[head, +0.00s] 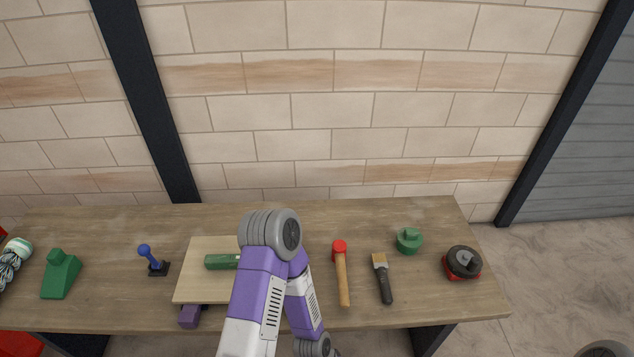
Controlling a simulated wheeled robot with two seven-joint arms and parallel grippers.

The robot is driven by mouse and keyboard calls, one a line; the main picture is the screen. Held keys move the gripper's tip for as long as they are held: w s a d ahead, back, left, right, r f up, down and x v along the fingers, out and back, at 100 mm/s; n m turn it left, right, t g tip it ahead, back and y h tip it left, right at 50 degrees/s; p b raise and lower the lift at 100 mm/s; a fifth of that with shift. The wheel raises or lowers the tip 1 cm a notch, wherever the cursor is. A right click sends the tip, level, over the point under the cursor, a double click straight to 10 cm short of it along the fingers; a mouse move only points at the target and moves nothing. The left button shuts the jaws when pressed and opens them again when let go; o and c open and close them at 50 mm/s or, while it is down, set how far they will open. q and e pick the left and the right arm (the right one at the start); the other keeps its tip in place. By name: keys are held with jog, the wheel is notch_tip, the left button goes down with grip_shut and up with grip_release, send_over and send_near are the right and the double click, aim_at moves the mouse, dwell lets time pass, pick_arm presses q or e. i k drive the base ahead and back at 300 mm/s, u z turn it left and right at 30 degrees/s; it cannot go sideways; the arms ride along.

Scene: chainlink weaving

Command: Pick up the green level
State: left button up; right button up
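The green level (218,262) lies on a pale board (205,285) on the workbench, left of the middle of the head view. Its left part shows as a short green bar; its right part is hidden behind my purple and white arm, which rises from the bottom edge. The arm's grey elbow-like joint stands in front of the board's right side. I cannot make out the fingers of either gripper in this view.
The wooden workbench (110,225) also holds a blue joystick-like object (147,252), a green block-like tool (60,275), a red-headed hammer (341,275), a brush (383,280), a green round object (408,241) and a black-and-red round object (463,262). A brick wall stands behind.

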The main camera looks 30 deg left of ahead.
aim_at(220, 260)
jog(key=u, duration=2.4)
jog(key=k, duration=0.5)
jog(key=u, duration=1.15)
jog(key=i, duration=0.9)
jog(key=z, duration=1.3)
